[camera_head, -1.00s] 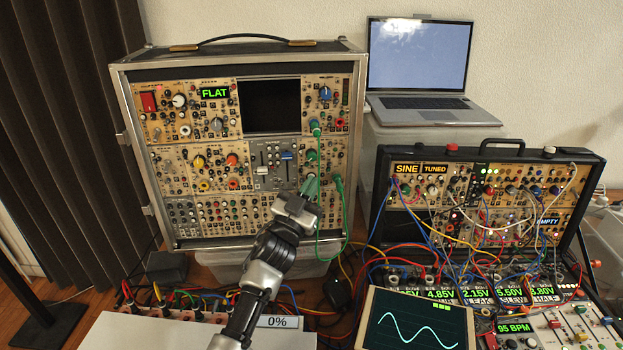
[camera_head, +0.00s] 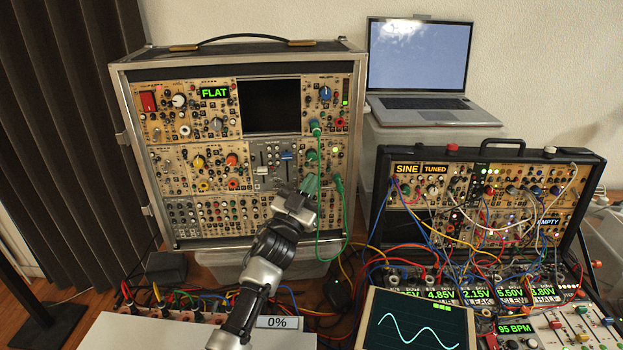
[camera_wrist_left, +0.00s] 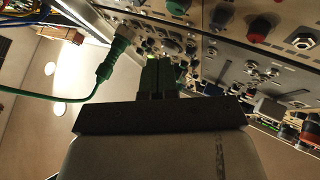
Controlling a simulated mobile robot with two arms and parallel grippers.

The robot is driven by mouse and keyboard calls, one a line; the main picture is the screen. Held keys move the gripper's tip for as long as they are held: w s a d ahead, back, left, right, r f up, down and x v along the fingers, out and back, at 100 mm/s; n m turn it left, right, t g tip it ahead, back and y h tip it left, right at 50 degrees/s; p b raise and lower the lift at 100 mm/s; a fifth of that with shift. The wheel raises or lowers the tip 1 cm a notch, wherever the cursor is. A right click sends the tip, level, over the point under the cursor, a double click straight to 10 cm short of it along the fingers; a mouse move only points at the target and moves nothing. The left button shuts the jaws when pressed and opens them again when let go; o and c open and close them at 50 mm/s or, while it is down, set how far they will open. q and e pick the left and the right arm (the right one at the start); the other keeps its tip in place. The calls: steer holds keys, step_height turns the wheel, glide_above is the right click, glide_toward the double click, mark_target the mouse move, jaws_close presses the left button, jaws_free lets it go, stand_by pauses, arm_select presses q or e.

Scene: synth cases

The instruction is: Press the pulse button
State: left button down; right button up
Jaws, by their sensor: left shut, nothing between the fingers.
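My left gripper (camera_head: 311,184) is shut and empty, its fingertips at the lower right of the tall synth case (camera_head: 357,110). No control can be read as the pulse button; the labels are too small, and my fingers hide part of the panel. My right gripper is not in view.
A green cable (camera_head: 345,215) loops just right of my left gripper; its plug (camera_wrist_left: 115,50) shows beside the fingers. A second synth case (camera_head: 480,152) with many patch cables stands at the right. A scope screen (camera_head: 418,322) shows a sine wave. A laptop (camera_head: 420,60) stands behind.

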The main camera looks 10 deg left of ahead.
arm_select(q)
steer(key=shift+s+d, duration=0.1)
steer(key=shift+s, duration=0.35)
steer(key=shift+p, duration=0.3)
steer(key=s+d+p, duration=0.2)
steer(key=s, duration=0.3)
steer(key=shift+s+p, duration=0.35)
steer(key=shift+p, duration=0.05)
steer(key=shift+f, duration=0.1)
